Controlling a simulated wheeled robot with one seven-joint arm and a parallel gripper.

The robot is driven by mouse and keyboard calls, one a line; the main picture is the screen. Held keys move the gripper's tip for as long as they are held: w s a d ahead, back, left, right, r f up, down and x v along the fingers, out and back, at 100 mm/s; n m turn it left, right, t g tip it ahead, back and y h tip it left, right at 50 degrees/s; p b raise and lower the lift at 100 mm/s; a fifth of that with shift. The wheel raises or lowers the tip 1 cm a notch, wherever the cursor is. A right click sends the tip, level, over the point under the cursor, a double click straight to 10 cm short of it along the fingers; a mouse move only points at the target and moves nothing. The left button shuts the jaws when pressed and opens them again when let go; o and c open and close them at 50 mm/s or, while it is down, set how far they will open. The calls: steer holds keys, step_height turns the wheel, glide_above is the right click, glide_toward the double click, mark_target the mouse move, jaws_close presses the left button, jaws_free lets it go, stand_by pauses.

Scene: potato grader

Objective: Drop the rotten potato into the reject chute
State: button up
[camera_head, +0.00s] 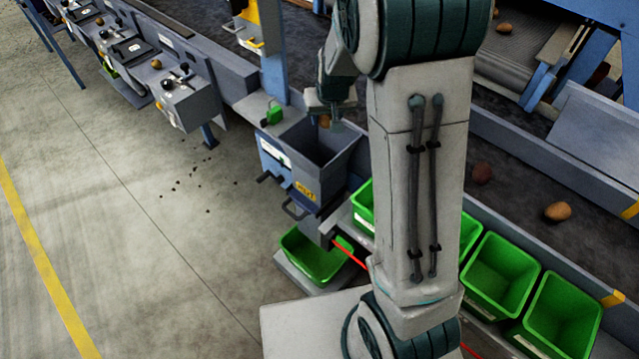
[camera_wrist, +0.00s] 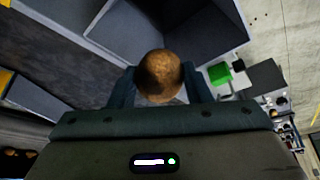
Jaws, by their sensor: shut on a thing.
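My gripper (camera_head: 324,118) is shut on a brown potato (camera_head: 324,121), held above the back right edge of the grey reject chute (camera_head: 318,150). In the wrist view the round potato (camera_wrist: 159,75) sits between the two fingers, with a darker patch on its skin. The open, dark mouth of the chute (camera_wrist: 137,22) lies just beyond it in that view. The chute has a yellow label and a blue-grey front. My arm hides part of the belt behind it. Exact height above the chute rim is hard to tell.
Another green bin (camera_head: 316,255) sits low below the chute. A blue post (camera_head: 272,50) stands behind the chute.

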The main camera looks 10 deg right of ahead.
step_height(320, 180, down, 5)
steer(key=b, duration=0.3)
steer(key=shift+f, duration=0.15)
steer(key=o, duration=1.1)
steer(key=v, duration=1.3)
steer(key=shift+r+b, duration=0.35)
steer(key=shift+r, duration=0.05)
steer(key=shift+s, duration=0.15)
